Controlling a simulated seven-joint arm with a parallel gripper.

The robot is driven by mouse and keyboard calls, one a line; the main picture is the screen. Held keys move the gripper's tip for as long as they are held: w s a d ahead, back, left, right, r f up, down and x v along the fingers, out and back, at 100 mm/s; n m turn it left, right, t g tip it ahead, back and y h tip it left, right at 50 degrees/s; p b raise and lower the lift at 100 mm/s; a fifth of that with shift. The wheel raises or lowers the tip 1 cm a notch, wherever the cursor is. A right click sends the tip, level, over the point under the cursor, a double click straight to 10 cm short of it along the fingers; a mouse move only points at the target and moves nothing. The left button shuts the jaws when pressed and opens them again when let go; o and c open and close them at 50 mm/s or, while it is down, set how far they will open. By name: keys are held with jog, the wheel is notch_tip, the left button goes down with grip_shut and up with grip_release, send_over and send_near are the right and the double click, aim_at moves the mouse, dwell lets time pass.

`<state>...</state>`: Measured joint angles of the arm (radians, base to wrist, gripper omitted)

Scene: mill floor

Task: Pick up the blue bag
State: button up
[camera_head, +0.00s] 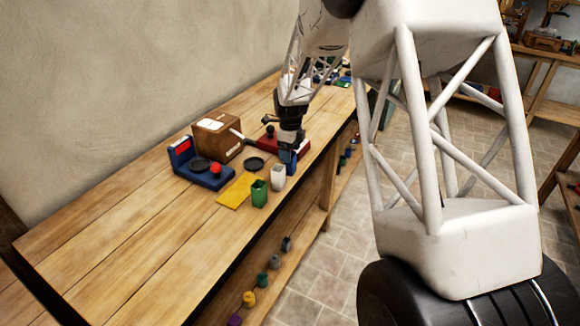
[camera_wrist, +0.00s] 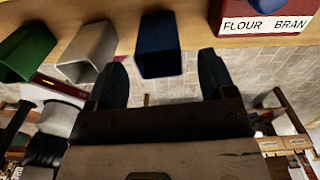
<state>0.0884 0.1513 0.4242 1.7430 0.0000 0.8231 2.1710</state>
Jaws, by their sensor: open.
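The blue bag (camera_wrist: 158,45) is an upright, open-topped, dark blue block shape near the table edge. In the wrist view it lies between and just beyond the two fingertips of my gripper (camera_wrist: 162,61). My gripper is open, with a finger to either side of the bag's line; I cannot tell whether they touch it.
A red box (camera_wrist: 262,18) labelled FLOUR BRAN stands on the blue bag's other side. The head view shows a blue scale (camera_head: 205,173), a brown carton (camera_head: 217,138), a dark dish (camera_head: 254,163) and a yellow sheet (camera_head: 240,190). The near left tabletop (camera_head: 120,245) is clear.

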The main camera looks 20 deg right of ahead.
aim_at(291, 167)
jog(key=shift+f, duration=2.3)
jog(key=c, duration=1)
